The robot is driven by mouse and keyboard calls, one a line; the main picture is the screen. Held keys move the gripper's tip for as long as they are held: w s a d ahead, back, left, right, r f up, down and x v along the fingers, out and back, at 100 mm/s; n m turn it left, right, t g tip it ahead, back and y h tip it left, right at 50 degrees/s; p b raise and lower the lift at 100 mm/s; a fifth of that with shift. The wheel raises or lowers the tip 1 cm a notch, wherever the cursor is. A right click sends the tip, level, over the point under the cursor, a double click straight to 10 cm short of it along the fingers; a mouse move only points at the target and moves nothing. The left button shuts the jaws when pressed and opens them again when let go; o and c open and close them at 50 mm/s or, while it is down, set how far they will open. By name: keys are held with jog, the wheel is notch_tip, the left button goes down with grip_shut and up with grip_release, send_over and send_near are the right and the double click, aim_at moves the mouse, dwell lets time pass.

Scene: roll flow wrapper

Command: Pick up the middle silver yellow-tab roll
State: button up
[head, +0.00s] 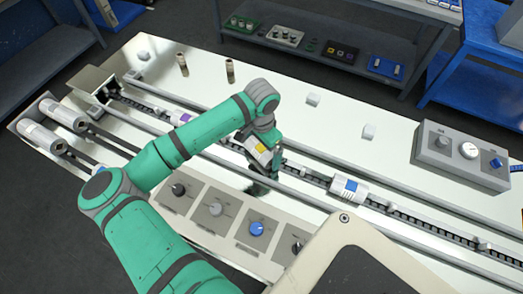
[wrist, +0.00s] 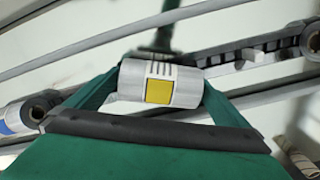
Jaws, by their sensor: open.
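The middle silver roll with a yellow tab (head: 257,152) lies on the dark conveyor chain, partly hidden by my arm in the head view. In the wrist view the same silver roll (wrist: 160,83) lies crosswise, its yellow square facing the camera. My gripper (head: 265,160) is down at this roll. In the wrist view its green fingers (wrist: 158,95) stand open at the roll's left and right ends. I cannot tell whether they touch it.
A purple-tab roll (head: 181,117) and a blue-tab roll (head: 347,189) sit on the same chain, either side. Metal rails (head: 320,204) flank the chain. A knob panel (head: 217,210) stands in front, and a grey control box (head: 458,154) at the right.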

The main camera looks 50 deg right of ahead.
jog(key=shift+f, duration=0.15)
jog(key=c, duration=1.2)
